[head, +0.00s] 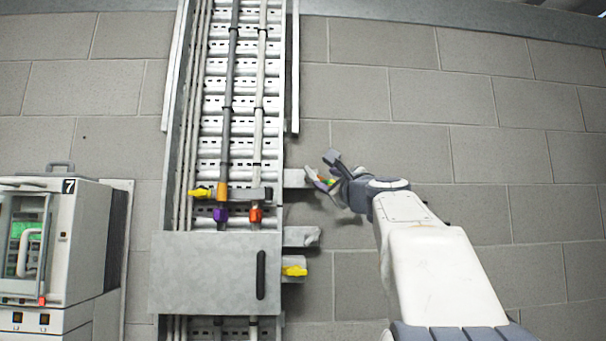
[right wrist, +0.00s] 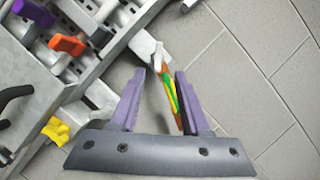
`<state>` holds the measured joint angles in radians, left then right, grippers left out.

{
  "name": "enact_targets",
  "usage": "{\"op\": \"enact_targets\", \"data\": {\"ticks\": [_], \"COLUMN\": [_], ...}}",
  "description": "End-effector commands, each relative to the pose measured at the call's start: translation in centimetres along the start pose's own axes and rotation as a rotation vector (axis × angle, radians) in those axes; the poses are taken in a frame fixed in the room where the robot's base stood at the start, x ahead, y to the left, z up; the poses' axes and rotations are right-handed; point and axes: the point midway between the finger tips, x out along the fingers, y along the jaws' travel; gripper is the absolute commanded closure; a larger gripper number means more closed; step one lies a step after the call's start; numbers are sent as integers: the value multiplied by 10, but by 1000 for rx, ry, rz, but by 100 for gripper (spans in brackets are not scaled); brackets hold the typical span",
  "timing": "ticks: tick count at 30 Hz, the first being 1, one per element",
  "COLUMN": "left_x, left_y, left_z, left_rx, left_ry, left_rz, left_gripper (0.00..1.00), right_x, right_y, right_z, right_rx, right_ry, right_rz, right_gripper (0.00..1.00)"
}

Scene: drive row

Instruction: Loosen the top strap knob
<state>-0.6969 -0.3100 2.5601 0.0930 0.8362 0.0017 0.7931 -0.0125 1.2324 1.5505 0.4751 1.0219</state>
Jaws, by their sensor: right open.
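A top strap (head: 235,194) crosses two vertical cables on the rack, with a yellow knob (head: 203,192) at its left end. A second yellow knob (head: 294,271) sits lower right beside the cover panel; it also shows in the right wrist view (right wrist: 57,130). My right gripper (head: 325,178) is right of the rack, by the upper bracket (head: 297,178). In the right wrist view its purple fingers (right wrist: 155,95) are open. An orange, green and yellow piece (right wrist: 172,93) shows between them; I cannot tell whether they touch it. My left gripper is not in view.
A purple connector (head: 221,214) and an orange connector (head: 256,214) hang below the strap. A grey cover panel (head: 215,270) has a black handle (head: 261,274). A lower bracket (head: 301,237) juts right. A cabinet marked 7 (head: 65,240) stands left. The block wall (head: 480,140) is bare at right.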

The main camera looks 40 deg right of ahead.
Motion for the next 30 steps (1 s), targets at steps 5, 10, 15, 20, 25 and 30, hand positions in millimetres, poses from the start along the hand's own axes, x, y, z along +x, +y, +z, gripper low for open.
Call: {"op": "enact_targets", "data": {"ticks": [5, 10, 15, 20, 25, 30], "left_x": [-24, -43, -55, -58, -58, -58], "left_y": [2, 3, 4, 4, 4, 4], "left_z": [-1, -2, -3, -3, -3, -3], "left_rx": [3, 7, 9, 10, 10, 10], "left_ry": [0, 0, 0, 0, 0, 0], "left_rz": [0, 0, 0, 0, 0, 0], "left_gripper": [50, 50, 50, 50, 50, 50], "right_x": [34, 66, 88, 95, 96, 95], "right_y": [-1, 0, 1, 3, 3, 3], "right_z": [4, 4, 2, 1, 0, 0], "right_rx": [1, 0, -2, -3, -4, -4], "right_ry": [1, 1, 1, 1, 0, 0], "right_rz": [6, 7, 6, 6, 5, 5], "right_gripper": [54, 54, 54, 54, 54, 84]}}
